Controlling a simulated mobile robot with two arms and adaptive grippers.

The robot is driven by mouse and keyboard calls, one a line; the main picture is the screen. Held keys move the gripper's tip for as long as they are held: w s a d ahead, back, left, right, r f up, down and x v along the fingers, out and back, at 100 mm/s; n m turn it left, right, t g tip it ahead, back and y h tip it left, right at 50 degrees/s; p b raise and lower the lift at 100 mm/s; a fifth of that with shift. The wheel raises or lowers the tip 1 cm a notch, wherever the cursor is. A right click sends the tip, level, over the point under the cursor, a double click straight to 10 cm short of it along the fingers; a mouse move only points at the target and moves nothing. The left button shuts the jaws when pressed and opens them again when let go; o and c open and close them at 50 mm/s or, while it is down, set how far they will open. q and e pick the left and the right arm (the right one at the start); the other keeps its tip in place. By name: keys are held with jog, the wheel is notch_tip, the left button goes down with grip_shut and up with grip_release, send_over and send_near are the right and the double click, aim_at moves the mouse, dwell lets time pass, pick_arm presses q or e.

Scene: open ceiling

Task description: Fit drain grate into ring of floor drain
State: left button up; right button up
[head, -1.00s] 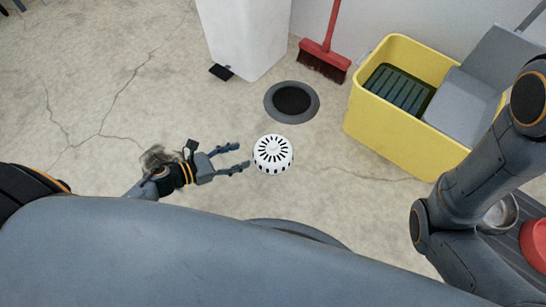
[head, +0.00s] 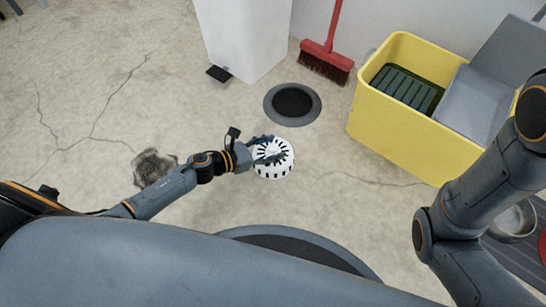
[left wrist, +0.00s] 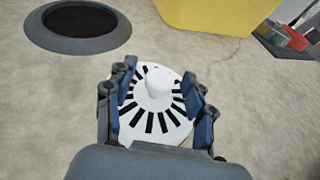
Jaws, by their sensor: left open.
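The white slotted drain grate (head: 276,168) sits on the concrete floor in the head view, with a raised knob in its middle. In the left wrist view the grate (left wrist: 155,128) lies between my fingers, its knob (left wrist: 158,82) between the fingertips. My left gripper (head: 268,150) is open around the grate's top; the left wrist view shows a finger on each side (left wrist: 160,95), with gaps to the knob. The floor drain's grey ring (head: 271,113) with its dark opening lies just behind the grate, empty of any grate. My right gripper is out of view; only its arm shows.
A yellow mop bucket (head: 400,140) stands at the right. A red broom (head: 325,62) leans behind the drain, and a white bin (head: 240,40) with a black pedal stands at the back. The floor between grate and drain is clear.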

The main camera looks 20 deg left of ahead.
pick_arm(q)
jog(key=shift+w+d, duration=0.2)
jog(key=shift+w, duration=0.1)
jog(key=shift+c, duration=0.4)
grip_shut()
jog(key=shift+r, duration=0.1)
